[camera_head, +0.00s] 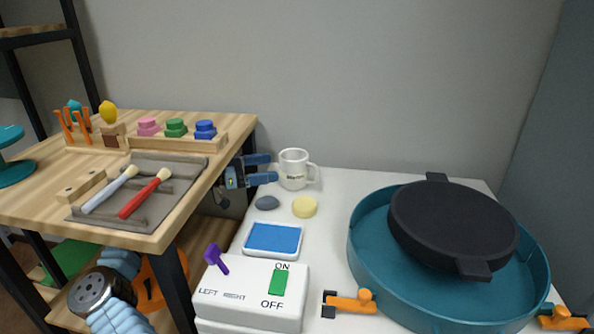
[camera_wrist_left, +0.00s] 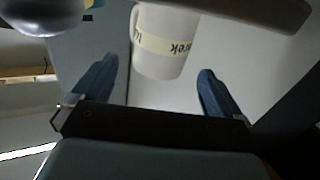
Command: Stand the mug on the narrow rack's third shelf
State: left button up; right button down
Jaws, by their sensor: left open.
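The white mug (camera_head: 293,169) with dark lettering stands upright at the back left of the white worktop, handle to the right. My left gripper (camera_head: 274,169), with blue fingers, is open just left of the mug. In the left wrist view the mug (camera_wrist_left: 164,45) appears upside down, ahead of and between the open fingers of the left gripper (camera_wrist_left: 157,73), with gaps on both sides. A black-framed rack with wooden shelves (camera_head: 38,30) shows partly at the upper left; I cannot tell whether it is the narrow rack or which shelf is third. My right gripper is not in view.
The wooden table (camera_head: 205,190) left of the mug holds tools and coloured knobs. A yellow sponge (camera_head: 304,207), grey stone (camera_head: 267,203), blue tray (camera_head: 299,247) and switch box (camera_head: 248,301) lie in front.

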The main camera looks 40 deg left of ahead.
aim_at(283, 167)
pick_arm(q)
jog(key=x, duration=0.2)
jog(key=p+x, duration=0.1)
jog(key=f+x, duration=0.1)
jog(key=x, duration=0.1)
jog(key=shift+w+d, duration=0.15)
jog(key=shift+w, duration=0.15)
jog(key=c, duration=1.3)
jog(key=shift+o, duration=0.2)
jog(key=shift+r, duration=0.1)
jog(key=shift+s+a+r, duration=0.15)
jog(key=shift+s+a, duration=0.05)
jog(key=shift+a, duration=0.05)
jog(key=b+v, duration=0.2)
jog(key=v, duration=1.5)
jog(key=shift+s, duration=0.3)
